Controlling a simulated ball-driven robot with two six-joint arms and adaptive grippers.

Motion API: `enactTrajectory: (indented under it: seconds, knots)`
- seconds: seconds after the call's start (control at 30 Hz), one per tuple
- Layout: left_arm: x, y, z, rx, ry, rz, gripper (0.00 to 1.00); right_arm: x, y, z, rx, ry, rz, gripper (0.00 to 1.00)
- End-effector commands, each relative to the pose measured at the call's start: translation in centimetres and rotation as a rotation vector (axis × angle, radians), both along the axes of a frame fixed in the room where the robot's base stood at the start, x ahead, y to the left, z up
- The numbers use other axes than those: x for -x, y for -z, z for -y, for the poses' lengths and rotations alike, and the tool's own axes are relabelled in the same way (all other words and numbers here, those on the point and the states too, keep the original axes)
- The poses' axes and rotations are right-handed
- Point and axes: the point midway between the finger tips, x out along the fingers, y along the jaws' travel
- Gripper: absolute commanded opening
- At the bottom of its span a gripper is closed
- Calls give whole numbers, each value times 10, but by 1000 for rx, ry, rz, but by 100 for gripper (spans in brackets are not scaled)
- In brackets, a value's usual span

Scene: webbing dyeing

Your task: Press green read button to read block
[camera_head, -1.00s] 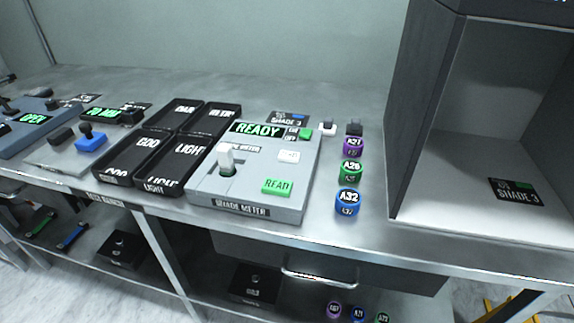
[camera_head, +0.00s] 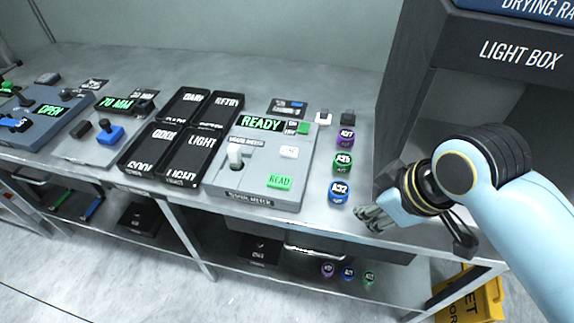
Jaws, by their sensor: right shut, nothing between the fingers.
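The grey shade meter (camera_head: 257,193) stands on the bench in the middle of the view. Its display (camera_head: 259,123) reads READY. The green READ button (camera_head: 279,181) is at its front right. A white block (camera_head: 235,156) stands upright on the meter's left part. My right gripper (camera_head: 370,218) is shut and empty near the bench's front edge, to the right of the meter and apart from the READ button.
Several coloured labelled spools, such as the blue A32 (camera_head: 338,193), stand between the meter and my right gripper. Black trays (camera_head: 157,144) adjoin the meter on the left. A dark light box (camera_head: 420,80) rises at the right. A drawer handle (camera_head: 313,252) is below the bench top.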

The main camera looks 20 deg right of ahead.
Motion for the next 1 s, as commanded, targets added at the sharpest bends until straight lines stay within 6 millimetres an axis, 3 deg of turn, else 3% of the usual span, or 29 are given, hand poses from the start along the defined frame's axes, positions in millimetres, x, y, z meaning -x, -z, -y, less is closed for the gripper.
enactTrajectory:
  seconds: [0.03, 0.1, 0.3, 0.4, 0.6, 1.0]
  knots:
    - [0, -10, 0, 0, 0, 1, 40, -20, -20, -12, -5, -102, 46, 0]
    - [0, -13, 0, 0, 0, 1, 40, -47, -31, -31, -4, -267, 113, 0]
    - [-1, -16, -1, -1, 0, 1, 40, -117, -46, -76, 39, -647, 326, 0]
    - [-1, -17, -1, -1, 0, 1, 40, -141, -52, -91, 68, -766, 410, 0]
    - [-1, -17, -1, -1, 0, 1, 40, -163, -59, -106, 103, -873, 495, 0]
    - [-1, -16, -1, -1, 0, 0, 40, -165, -58, -106, 109, -883, 502, 0]
